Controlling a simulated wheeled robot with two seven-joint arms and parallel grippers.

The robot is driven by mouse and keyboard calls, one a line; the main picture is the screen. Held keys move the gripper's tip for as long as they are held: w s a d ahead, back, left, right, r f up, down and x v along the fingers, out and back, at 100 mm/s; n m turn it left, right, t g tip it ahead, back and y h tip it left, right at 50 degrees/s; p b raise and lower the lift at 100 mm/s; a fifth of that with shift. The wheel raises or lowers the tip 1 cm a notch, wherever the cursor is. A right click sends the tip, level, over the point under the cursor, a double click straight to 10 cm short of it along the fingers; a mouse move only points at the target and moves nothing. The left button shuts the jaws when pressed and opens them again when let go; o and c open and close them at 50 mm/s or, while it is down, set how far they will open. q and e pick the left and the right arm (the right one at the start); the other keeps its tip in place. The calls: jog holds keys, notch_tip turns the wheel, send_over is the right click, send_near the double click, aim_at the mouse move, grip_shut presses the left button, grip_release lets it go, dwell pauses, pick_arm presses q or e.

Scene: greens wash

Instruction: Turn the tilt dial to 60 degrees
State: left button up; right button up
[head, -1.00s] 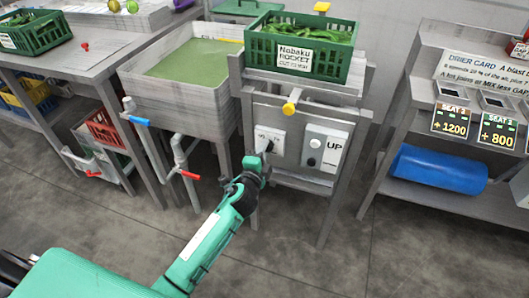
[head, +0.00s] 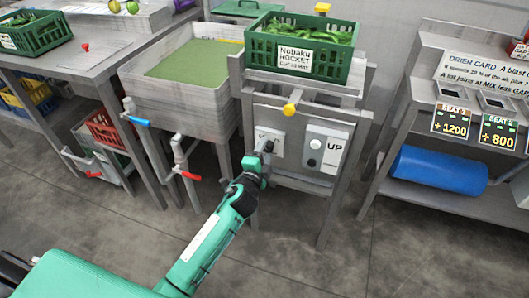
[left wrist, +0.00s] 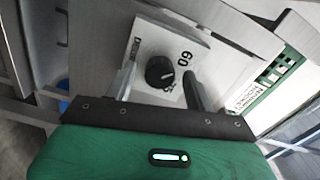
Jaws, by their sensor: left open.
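The tilt dial (left wrist: 160,72) is a black round knob with a white pointer mark on a white plate (left wrist: 185,45). A "60" mark shows on the plate in the left wrist view. My left gripper (left wrist: 160,88) is open, with one finger on each side of the knob; I cannot tell whether they touch it. In the head view my left gripper (head: 262,155) is at the dial plate (head: 270,137) on the stand's front and hides most of the dial. My right gripper is not in view.
A white "UP" panel (head: 325,148) sits right of the dial. A yellow knob (head: 290,109) is above it. A green crate of leaves (head: 303,55) rests on top of the stand. A sink with green water (head: 195,62) and red-handled tap (head: 187,174) stand at left.

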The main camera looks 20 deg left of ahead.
pick_arm(q)
jog(key=s, duration=1.3)
jog(key=shift+s+a, duration=0.2)
jog(key=shift+s, duration=0.2)
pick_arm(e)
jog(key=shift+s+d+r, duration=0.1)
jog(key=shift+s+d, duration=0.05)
